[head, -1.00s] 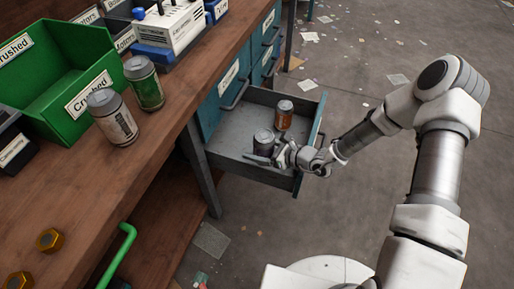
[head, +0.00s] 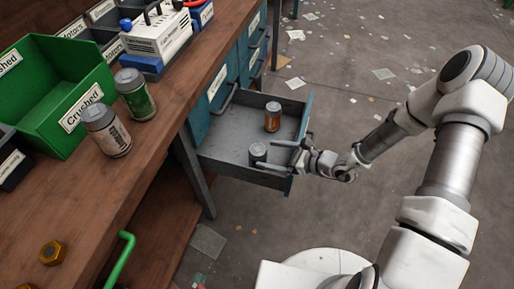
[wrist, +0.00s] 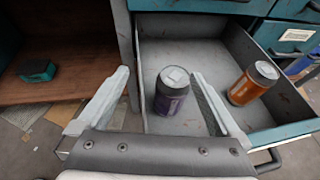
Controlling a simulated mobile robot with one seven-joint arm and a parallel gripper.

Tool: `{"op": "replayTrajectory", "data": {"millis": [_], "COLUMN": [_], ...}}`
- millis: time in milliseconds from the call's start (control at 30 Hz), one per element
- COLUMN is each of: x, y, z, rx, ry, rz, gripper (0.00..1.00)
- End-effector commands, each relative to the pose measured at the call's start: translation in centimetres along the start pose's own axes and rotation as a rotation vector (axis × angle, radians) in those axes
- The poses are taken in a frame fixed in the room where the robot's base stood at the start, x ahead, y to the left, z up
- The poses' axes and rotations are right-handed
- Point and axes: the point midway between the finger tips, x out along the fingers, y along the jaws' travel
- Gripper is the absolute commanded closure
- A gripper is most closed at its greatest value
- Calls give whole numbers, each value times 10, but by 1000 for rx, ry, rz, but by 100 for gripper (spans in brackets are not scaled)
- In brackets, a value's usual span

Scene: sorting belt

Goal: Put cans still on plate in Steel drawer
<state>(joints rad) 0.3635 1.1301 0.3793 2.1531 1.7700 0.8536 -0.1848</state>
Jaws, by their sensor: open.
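The open drawer (head: 225,142) holds two upright cans. A dark can (head: 258,154) stands near its front; the wrist view shows this can as purple-black (wrist: 172,94). An orange can (head: 272,117) stands farther back, and it also shows in the wrist view (wrist: 252,84). My gripper (head: 292,147) is open at the drawer's front edge, apart from the dark can. In the wrist view its fingers (wrist: 160,76) are spread, with the dark can beyond them. A pale-labelled can (head: 107,133) and a green can (head: 136,96) stand on the wooden bench. No plate is visible.
A green "Crushed" bin (head: 60,90) stands on the bench beside the two cans. A white-and-blue device (head: 155,38) and dark bins are behind. A brass nut (head: 52,252) lies on the bench at lower left. Floor right of the drawer is open, with scraps.

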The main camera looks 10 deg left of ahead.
Motion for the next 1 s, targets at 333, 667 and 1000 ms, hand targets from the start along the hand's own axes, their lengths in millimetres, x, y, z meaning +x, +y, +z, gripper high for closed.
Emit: {"op": "replayTrajectory", "data": {"millis": [333,667,1000], "x": [-29,-46,-103], "y": [0,1,24], "z": [0,31,104], "rx": [-1,-177,-669], "ry": [-1,28,160], "rz": [1,71,290], "gripper": [0,0,0]}}
